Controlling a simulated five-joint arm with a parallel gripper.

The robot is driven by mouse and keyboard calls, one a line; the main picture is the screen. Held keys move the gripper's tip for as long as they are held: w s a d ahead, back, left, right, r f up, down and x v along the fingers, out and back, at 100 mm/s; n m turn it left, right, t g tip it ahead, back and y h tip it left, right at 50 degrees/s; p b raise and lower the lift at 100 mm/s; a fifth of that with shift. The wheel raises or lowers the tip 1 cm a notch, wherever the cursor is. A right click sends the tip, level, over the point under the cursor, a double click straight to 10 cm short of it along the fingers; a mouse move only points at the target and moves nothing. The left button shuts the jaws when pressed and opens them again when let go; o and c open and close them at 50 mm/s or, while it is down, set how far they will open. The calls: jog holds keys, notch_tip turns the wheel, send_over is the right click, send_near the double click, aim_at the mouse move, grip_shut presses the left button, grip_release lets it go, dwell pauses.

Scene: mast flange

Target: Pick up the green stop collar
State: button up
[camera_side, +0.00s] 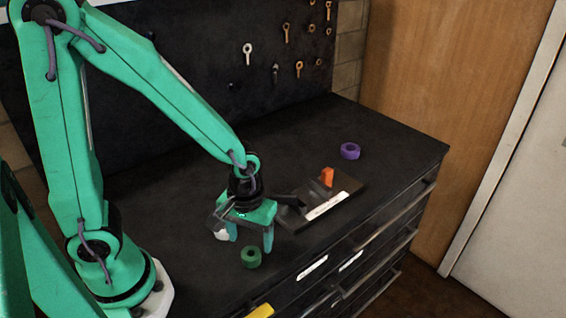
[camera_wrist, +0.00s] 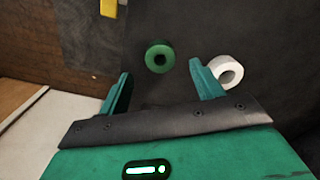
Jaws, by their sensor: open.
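The green stop collar (camera_side: 251,257) is a short ring with a hole, lying on the dark bench top near its front edge. In the wrist view the collar (camera_wrist: 159,57) shows whole, beyond the fingertips and between their lines. My gripper (camera_side: 250,240) is open and empty, pointing down just above and behind the collar. In the wrist view its two teal fingers (camera_wrist: 158,75) stand apart, and neither visibly touches the collar.
A white ring (camera_wrist: 228,71) lies close beside the right finger in the wrist view. A purple ring (camera_side: 350,151) sits at the back right. A dark plate (camera_side: 318,205) with an orange block (camera_side: 327,177) is right of my gripper. A yellow piece (camera_side: 261,311) is at the front edge.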

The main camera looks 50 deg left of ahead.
aim_at(251, 253)
jog(key=shift+s+f, duration=0.1)
jog(key=shift+f, duration=2.3)
jog(key=c, duration=1.1)
jog(key=shift+r, duration=0.25)
jog(key=shift+r, duration=1.9)
jog(key=s+d+r, duration=0.6)
jog(key=s+d, duration=0.2)
jog(key=shift+s+r, duration=0.15)
jog(key=shift+r, duration=0.25)
